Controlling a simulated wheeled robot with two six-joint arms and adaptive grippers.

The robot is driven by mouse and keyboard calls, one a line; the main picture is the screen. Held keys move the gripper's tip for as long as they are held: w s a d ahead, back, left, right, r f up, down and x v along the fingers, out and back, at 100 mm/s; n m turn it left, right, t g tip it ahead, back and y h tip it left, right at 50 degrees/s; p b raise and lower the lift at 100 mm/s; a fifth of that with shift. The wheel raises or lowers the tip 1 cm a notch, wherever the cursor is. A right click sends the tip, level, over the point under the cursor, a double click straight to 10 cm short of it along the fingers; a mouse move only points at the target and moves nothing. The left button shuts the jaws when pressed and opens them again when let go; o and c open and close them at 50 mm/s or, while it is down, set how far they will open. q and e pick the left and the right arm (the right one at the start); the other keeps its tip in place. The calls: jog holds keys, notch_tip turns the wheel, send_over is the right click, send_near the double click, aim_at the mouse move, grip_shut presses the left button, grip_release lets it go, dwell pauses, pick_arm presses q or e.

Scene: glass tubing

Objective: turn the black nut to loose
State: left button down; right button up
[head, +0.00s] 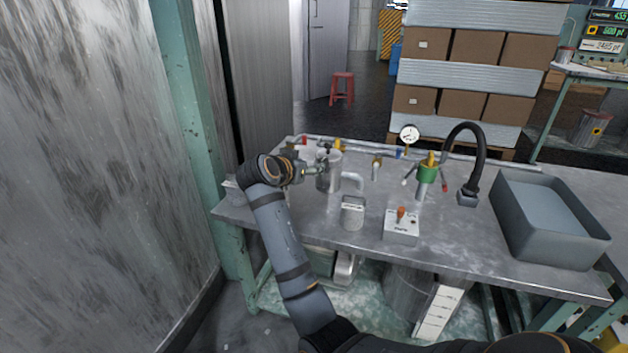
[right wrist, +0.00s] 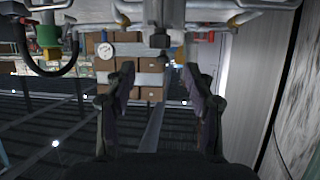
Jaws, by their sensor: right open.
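My right gripper (head: 312,172) is at the left end of the bench, beside a grey metal cylinder (head: 334,172) and thin pipework. In the right wrist view its two dark fingers (right wrist: 159,88) stand wide apart with nothing between them. A dark fitting (right wrist: 160,40) on a short vertical stem shows past the fingertips, roughly midway between them. It may be the black nut, but the picture is too small to be sure. It is apart from the fingers. In the head view I cannot make out the nut near the gripper. My left gripper is not in view.
On the bench (head: 300,225) are a pressure gauge (head: 409,134), a green valve body (head: 427,173), a black hose (head: 463,128), a switch box (head: 401,226), a grey can (head: 352,214) and a deep grey tray (head: 560,250). A wall (head: 90,180) stands close on the left.

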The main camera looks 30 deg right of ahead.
aim_at(322, 162)
jog(key=b+x, duration=0.1)
jog(key=x, duration=0.8)
jog(key=shift+d+r+b, duration=0.1)
jog(key=shift+b, duration=0.3)
jog(key=shift+w+d+f, duration=0.2)
jog(key=shift+w+d, duration=0.15)
jog(key=shift+d, duration=0.15)
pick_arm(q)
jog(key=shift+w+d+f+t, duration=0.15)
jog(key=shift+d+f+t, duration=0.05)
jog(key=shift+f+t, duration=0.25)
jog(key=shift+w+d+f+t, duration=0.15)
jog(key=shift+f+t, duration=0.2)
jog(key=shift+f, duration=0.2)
